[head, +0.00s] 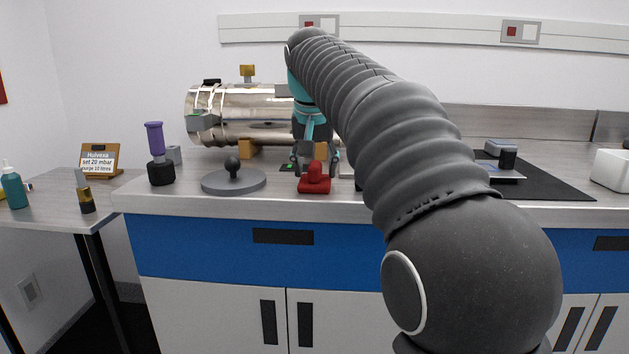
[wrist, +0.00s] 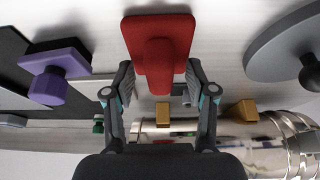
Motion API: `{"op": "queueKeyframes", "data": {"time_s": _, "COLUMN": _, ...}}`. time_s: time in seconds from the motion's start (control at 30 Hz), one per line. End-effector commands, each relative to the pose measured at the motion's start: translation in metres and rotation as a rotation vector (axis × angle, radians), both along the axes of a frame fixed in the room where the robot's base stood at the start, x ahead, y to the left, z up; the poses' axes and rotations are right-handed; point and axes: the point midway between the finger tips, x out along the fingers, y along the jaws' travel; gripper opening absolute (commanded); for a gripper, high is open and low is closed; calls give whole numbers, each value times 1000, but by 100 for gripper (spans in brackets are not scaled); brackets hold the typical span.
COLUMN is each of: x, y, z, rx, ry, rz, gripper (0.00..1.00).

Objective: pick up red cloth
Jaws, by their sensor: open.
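The red cloth (head: 314,186) is a red flat pad with a raised knob, lying on the bench top near its front edge. In the wrist view the red cloth (wrist: 160,28) is at top centre, its knob pointing back between the fingers. My gripper (head: 316,165) is open and points down just behind the red cloth in the head view. In the wrist view my gripper (wrist: 158,78) has a finger on either side of the knob, with nothing gripped. I cannot tell the exact height of the fingertips above the bench.
A grey disc with a black ball knob (head: 233,180) lies left of the red cloth. A purple-handled tool (head: 157,150) stands further left. A shiny metal cylinder (head: 235,112) lies behind on brass-coloured blocks. A purple knobbed piece (wrist: 50,82) shows at left in the wrist view.

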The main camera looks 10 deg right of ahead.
Motion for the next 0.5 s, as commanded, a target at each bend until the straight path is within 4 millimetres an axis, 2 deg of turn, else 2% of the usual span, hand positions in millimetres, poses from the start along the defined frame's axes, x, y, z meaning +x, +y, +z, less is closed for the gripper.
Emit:
{"op": "queueKeyframes", "data": {"time_s": 0.07, "x": 0, "y": 0, "z": 0, "rx": 0, "ry": 0, "rz": 0, "gripper": 56}}
{"op": "queueKeyframes", "data": {"time_s": 0.3, "x": 0, "y": 0, "z": 0, "rx": 0, "ry": 0, "rz": 0, "gripper": 0}}
{"op": "queueKeyframes", "data": {"time_s": 0.5, "x": 0, "y": 0, "z": 0, "rx": 0, "ry": 0, "rz": 0, "gripper": 0}}
